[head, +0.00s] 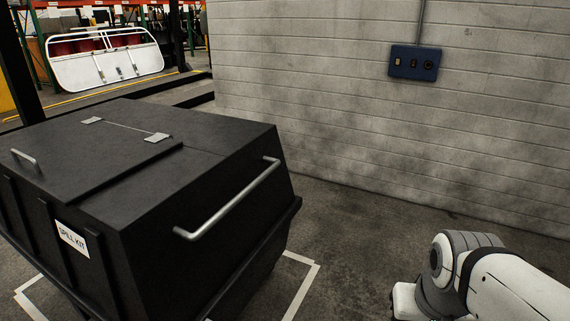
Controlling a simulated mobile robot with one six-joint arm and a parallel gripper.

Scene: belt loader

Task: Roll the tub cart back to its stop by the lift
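A large black tub with a hinged lid and a "SPILL KIT" label (72,240) fills the left of the head view. It may be the tub cart (180,222), but its lower part and any wheels are out of view or hidden. A silver bar handle (228,200) is on its right-hand face, with nothing touching it. My white and grey arm shows at the lower right, apart from the tub; my gripper cannot be made out. I cannot make out a stop, and no lift is clearly identifiable.
White floor lines (303,287) show beside and below the tub. A grey block wall (350,115) with a blue switch panel (413,62) stands behind. Bare floor lies between tub and wall. A white-framed panel (105,66) and racking stand at the back left.

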